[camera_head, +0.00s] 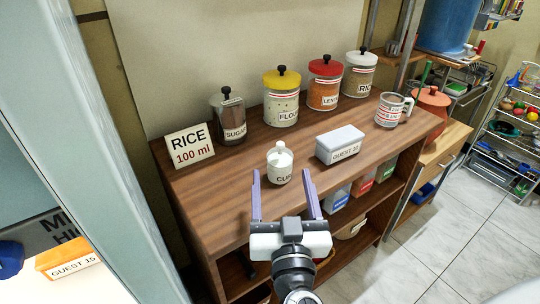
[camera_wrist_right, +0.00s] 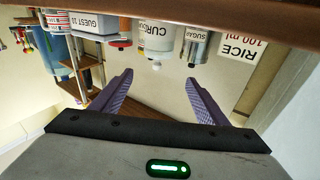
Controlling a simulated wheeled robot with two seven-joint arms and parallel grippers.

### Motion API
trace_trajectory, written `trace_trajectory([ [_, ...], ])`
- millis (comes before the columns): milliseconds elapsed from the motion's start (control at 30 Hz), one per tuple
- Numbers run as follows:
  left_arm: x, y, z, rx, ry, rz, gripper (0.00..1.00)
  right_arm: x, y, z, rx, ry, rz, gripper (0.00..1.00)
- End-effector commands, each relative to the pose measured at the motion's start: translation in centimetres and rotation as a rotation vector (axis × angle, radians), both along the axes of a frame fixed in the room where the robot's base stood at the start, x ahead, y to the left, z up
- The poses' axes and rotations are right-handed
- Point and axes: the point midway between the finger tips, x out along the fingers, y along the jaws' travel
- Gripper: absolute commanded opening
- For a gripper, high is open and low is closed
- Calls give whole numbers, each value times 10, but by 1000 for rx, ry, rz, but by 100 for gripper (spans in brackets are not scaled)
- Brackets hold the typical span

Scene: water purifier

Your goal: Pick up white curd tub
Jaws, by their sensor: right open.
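The white curd tub (camera_head: 280,166) stands upright on the wooden shelf top, with a white lid and knob and a partly hidden dark label. In the right wrist view, which is upside down, the curd tub (camera_wrist_right: 157,38) shows its CURD label between and beyond my fingers. My right gripper (camera_head: 286,186) is open and empty, its two purple fingers apart just in front of the tub. In the wrist view the gripper (camera_wrist_right: 158,82) has nothing between its fingers. My left gripper is not in view.
A RICE 100 ml card (camera_head: 190,146) and sugar jar (camera_head: 229,118) stand behind left. Yellow-lidded flour (camera_head: 281,98), red-lidded (camera_head: 324,85) and rice (camera_head: 359,74) jars line the back. A mug (camera_head: 392,110) is at right.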

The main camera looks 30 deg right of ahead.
Motion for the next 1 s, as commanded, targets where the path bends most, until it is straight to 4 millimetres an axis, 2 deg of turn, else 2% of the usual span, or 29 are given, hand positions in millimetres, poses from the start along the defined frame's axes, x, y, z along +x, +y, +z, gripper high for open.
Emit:
trace_trajectory([
  [200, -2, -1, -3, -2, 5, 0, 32, 10, -10, -15, 0, 107, -47, 68],
  [400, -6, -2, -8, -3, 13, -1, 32, 37, -23, -15, -1, 109, -48, 68],
  [633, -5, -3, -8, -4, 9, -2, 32, 53, -31, -16, -1, 109, -48, 68],
  [833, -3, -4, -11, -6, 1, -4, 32, 81, -43, -16, -2, 108, -48, 68],
  [1000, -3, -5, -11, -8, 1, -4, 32, 93, -49, -16, -1, 110, -46, 68],
])
